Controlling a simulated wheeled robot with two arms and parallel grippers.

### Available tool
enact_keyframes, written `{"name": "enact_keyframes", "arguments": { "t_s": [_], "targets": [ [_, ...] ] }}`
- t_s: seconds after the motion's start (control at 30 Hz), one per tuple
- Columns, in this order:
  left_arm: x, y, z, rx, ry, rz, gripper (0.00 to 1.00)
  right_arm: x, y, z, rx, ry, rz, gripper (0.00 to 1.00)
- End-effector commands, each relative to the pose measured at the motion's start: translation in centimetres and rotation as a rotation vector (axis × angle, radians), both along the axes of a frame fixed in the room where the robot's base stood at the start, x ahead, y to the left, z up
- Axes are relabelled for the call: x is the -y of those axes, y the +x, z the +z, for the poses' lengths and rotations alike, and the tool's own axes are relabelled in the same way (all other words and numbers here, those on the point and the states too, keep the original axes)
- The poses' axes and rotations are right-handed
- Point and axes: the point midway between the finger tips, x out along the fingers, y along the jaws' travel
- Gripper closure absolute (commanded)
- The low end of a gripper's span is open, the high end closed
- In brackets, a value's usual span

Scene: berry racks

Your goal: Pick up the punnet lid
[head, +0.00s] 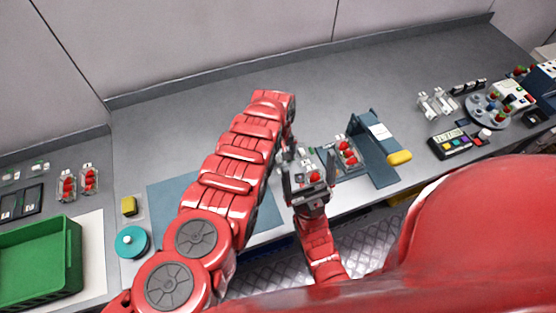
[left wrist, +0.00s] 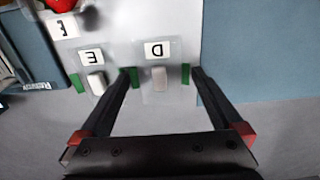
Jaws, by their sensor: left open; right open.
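In the left wrist view a clear, hard-to-see punnet lid with a pale raised grip (left wrist: 159,77) lies flat beside the label D, with green marks at either side. My left gripper (left wrist: 161,73) is open, its two dark fingers on either side of this grip, without visible contact. A second pale grip (left wrist: 96,83) lies by the label E, outside the fingers. In the head view my left gripper (head: 286,157) points down at the grey board, and my arm hides much there. My right gripper (head: 311,182) is open, close by a punnet of red berries (head: 314,176).
Another berry punnet (head: 347,153) stands right of the grippers, before a blue stand (head: 372,153) with a yellow handle. A green crate (head: 42,262) and a teal round item (head: 131,242) are at left. The back of the counter (head: 380,70) is clear.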

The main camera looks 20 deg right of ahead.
Motion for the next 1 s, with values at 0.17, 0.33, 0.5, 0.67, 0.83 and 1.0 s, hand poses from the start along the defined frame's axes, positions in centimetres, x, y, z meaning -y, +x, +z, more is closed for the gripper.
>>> {"name": "enact_keyframes", "arguments": {
  "t_s": [0.17, 0.33, 0.5, 0.67, 0.83, 1.0],
  "targets": [
    [-0.01, -0.12, -0.7, -0.001, -0.001, -0.001, 0.0, 0.0, 0.0, -0.01, 0.0, 0.0, 0.0, 0.0],
    [0.02, -0.13, -0.68, -0.001, -0.001, -0.001, 0.0, 0.0, 0.0, -0.01, 0.0, 0.0, 0.0, 0.0],
    [0.03, -0.12, -0.66, -0.001, -0.001, -0.001, 0.18, 0.0, 0.0, -0.02, 0.0, 0.0, 0.0, 0.0],
    [0.03, -0.11, -0.64, -0.001, -0.001, -0.002, 0.47, 0.0, 0.0, -0.01, 0.0, 0.0, 0.0, 0.0],
    [0.03, -0.11, -0.64, -0.001, -0.001, -0.001, 0.77, 0.0, 0.0, -0.01, 0.0, 0.0, 0.0, 0.0],
    [0.04, -0.1, -0.63, -0.001, -0.001, -0.002, 0.78, 0.0, 0.0, -0.02, 0.0, 0.0, 0.0, 0.0]
  ]
}}
